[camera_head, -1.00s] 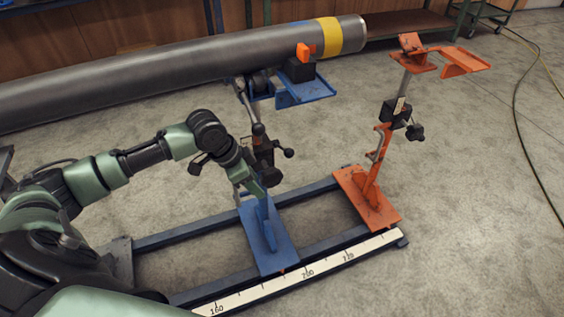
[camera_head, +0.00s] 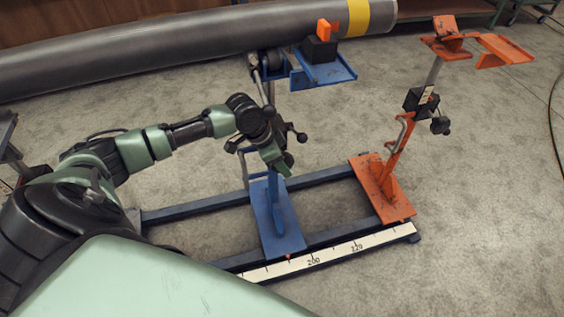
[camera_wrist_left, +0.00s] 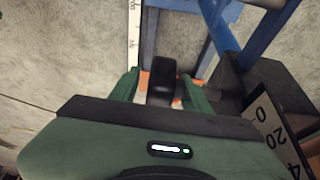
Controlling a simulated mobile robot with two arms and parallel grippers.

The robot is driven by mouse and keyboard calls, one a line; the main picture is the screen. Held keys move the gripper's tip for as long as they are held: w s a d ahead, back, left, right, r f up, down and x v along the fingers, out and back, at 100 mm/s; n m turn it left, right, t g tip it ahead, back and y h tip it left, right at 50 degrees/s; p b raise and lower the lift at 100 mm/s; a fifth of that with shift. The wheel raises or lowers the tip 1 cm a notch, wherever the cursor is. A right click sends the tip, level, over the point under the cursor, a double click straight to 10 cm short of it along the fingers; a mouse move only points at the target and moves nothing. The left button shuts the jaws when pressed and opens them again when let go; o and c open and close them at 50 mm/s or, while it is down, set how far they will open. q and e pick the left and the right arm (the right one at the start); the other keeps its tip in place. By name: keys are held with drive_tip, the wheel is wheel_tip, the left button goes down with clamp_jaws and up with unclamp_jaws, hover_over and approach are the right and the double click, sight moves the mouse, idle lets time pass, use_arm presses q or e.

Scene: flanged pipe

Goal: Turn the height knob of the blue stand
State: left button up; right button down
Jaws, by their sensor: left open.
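My left gripper (camera_head: 283,166) is at the knob, pointing down and right. In the left wrist view its two green fingers (camera_wrist_left: 163,92) are apart, with a dark rounded knob part (camera_wrist_left: 162,74) between them. I cannot tell whether they touch it. A height scale (camera_wrist_left: 268,128) shows at lower right. My right gripper is out of view.
The grey pipe (camera_head: 170,44) with a yellow band runs across the back. An orange stand (camera_head: 382,188) stands to the right on the same rails. A ruler strip (camera_head: 330,254) lies along the front rail.

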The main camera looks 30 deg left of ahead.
use_arm(q)
clamp_jaws()
